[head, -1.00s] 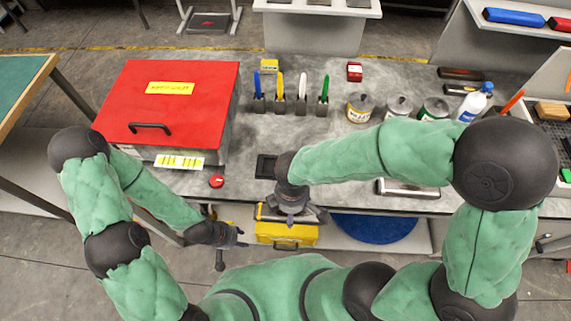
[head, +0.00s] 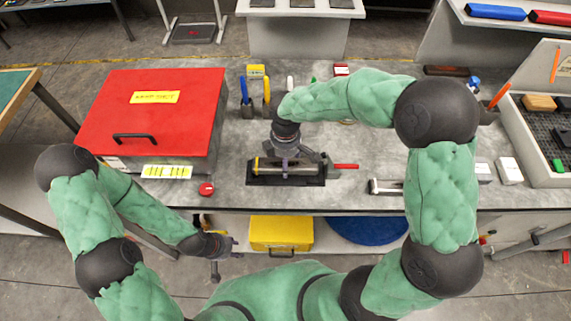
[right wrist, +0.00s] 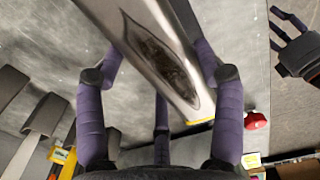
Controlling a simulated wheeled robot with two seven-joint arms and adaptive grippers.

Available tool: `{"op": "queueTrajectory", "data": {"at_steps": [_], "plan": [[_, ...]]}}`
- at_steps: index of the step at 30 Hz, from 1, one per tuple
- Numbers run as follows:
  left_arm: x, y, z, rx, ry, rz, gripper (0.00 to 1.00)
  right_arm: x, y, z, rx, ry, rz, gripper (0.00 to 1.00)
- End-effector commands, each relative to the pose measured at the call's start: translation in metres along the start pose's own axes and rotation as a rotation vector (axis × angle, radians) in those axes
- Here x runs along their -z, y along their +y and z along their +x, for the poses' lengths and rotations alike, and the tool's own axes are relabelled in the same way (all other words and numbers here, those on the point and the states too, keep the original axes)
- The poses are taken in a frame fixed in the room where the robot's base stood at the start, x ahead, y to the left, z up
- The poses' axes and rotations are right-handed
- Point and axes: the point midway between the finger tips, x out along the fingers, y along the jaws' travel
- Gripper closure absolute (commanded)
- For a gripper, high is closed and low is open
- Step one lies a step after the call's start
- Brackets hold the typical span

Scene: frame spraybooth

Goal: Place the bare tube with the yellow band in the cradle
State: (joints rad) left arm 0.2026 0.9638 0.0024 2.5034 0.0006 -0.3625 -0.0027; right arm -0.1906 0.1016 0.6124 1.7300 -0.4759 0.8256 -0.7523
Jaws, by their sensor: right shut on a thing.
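The bare metal tube (right wrist: 165,50) with a yellow band at one end is between the purple fingers of my right gripper (right wrist: 160,85) in the right wrist view. In the head view my right gripper (head: 290,157) is shut on this tube, with the band (head: 257,164) at the left. The tube lies level along the black cradle (head: 262,181) at the bench's front; I cannot tell whether it touches it. The gripper hides its middle. My left gripper (head: 222,245) hangs empty and open in front of the bench; its spread fingers show in the right wrist view (right wrist: 285,35).
A red-lidded box (head: 150,110) stands left of the cradle, with a red button (head: 206,188) near the front edge. A red handle (head: 345,166) sits right of the cradle. Upright brushes (head: 247,100) stand behind. A yellow case (head: 281,233) is below the bench.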

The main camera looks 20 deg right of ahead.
Motion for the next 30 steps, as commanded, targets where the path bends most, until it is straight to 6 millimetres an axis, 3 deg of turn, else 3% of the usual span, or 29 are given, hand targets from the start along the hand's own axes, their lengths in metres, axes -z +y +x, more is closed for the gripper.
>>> {"op": "queueTrajectory", "data": {"at_steps": [2, 8, 20, 21, 23, 24, 30], "plan": [[0.000, -0.001, 0.003, 0.000, 0.000, 0.000, 0.60, 0.000, 0.008, 0.004, 0.000, 0.000, 0.001, 0.72], [0.001, -0.005, 0.013, 0.000, 0.000, 0.000, 0.60, 0.000, 0.006, 0.034, 0.000, 0.000, 0.001, 0.72], [0.001, -0.005, 0.014, 0.000, 0.000, 0.000, 0.60, 0.000, 0.006, 0.038, -0.001, 0.001, 0.000, 0.72], [0.001, -0.005, 0.014, 0.000, 0.000, 0.000, 0.60, 0.000, 0.006, 0.039, -0.001, 0.001, 0.000, 0.29], [0.001, -0.005, 0.014, 0.000, 0.000, 0.000, 0.60, 0.000, 0.006, 0.038, -0.001, 0.001, 0.000, 0.12], [0.001, -0.005, 0.014, 0.000, 0.000, 0.000, 0.60, 0.000, 0.006, 0.038, -0.001, 0.001, 0.000, 0.08], [0.001, -0.005, 0.014, 0.000, 0.000, 0.000, 0.60, 0.000, 0.006, 0.038, -0.001, 0.001, 0.000, 0.08]]}}
